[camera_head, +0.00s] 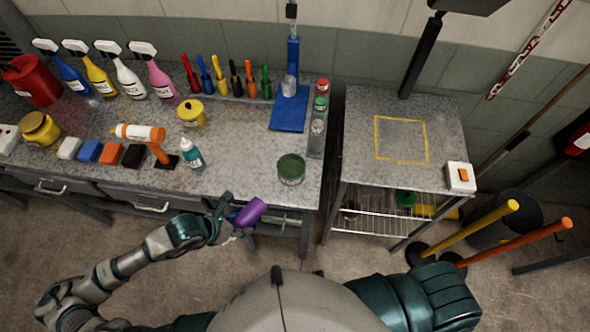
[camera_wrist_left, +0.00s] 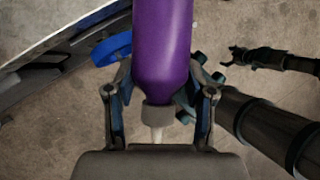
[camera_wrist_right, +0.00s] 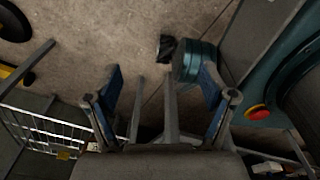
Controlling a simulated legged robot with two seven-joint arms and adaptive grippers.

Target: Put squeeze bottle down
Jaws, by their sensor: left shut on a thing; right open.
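A purple squeeze bottle (camera_head: 250,212) is held by my left gripper (camera_head: 232,224) in front of the workbench's front edge, above the floor. In the head view it is tilted. In the left wrist view the purple bottle (camera_wrist_left: 162,50) lies between the fingers of my left gripper (camera_wrist_left: 160,95), with its grey cap and pale nozzle toward the palm. My right gripper (camera_wrist_right: 162,85) is open and empty over the floor in the right wrist view. It is not visible in the head view.
The grey workbench (camera_head: 240,155) carries a teal-labelled bottle (camera_head: 191,154), a green tin (camera_head: 291,169), a blue stand (camera_head: 289,110), spray bottles and coloured blocks. Bare bench lies between the teal bottle and the tin. A side table (camera_head: 365,170) with a yellow square (camera_head: 402,140) stands right.

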